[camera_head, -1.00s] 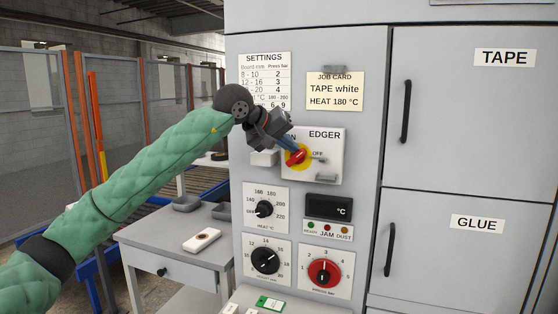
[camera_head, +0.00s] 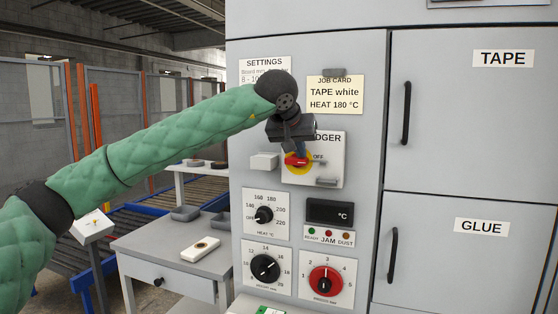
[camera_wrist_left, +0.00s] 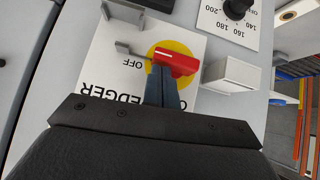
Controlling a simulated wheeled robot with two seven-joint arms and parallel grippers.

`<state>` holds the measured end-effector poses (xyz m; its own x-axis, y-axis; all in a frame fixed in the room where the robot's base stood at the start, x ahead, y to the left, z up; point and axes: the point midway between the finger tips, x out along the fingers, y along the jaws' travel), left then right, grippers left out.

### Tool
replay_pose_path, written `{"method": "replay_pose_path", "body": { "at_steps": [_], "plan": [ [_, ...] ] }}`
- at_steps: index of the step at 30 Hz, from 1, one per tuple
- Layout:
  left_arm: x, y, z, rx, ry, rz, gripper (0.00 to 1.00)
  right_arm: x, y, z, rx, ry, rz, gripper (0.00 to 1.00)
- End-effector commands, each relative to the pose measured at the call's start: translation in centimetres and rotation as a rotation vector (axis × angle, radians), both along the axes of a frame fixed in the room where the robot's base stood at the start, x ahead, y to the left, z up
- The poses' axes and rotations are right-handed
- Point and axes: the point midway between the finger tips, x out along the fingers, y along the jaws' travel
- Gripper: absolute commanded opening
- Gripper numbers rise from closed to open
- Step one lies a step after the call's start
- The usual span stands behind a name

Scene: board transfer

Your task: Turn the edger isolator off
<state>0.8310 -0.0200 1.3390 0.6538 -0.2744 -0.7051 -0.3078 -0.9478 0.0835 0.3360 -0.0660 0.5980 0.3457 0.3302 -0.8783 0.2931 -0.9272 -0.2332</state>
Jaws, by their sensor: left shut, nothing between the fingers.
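The edger isolator is a red handle (camera_head: 295,160) on a yellow disc (camera_head: 299,170), set on a white plate (camera_head: 333,160) marked EDGER and OFF. The handle lies roughly level, towards the OFF mark, in the head view. It also shows in the left wrist view as a red bar (camera_wrist_left: 177,62) on the yellow disc. My left gripper (camera_head: 301,152) is shut and empty, with its fingertips at the handle. In the left wrist view, the fingertips (camera_wrist_left: 164,74) touch or nearly touch the handle's side. The ON mark is hidden behind my gripper. My right gripper is not in view.
A white box (camera_head: 264,161) and a grey bracket (camera_head: 327,182) stick out beside the handle. Below are a heat dial (camera_head: 264,214), a black dial (camera_head: 265,268) and a red dial (camera_head: 326,281). A grey table (camera_head: 170,249) stands at the left.

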Motion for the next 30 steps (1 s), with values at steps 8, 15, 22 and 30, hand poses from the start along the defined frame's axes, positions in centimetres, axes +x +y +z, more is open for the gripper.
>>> {"method": "replay_pose_path", "body": {
  "at_steps": [8,15,22,30],
  "plan": [
    [-0.1,-0.1,0.0,-0.001,0.0,0.0,0.0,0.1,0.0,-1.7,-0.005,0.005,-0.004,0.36],
    [0.0,-0.1,0.0,-0.001,0.0,0.0,0.0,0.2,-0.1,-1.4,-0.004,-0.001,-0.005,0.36],
    [-0.1,-0.2,0.1,-0.002,0.0,-0.001,0.0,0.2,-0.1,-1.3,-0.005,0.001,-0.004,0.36],
    [-1.7,-0.3,2.0,-0.002,-0.003,-0.002,0.0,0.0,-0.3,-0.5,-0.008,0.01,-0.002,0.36]
  ]
}}
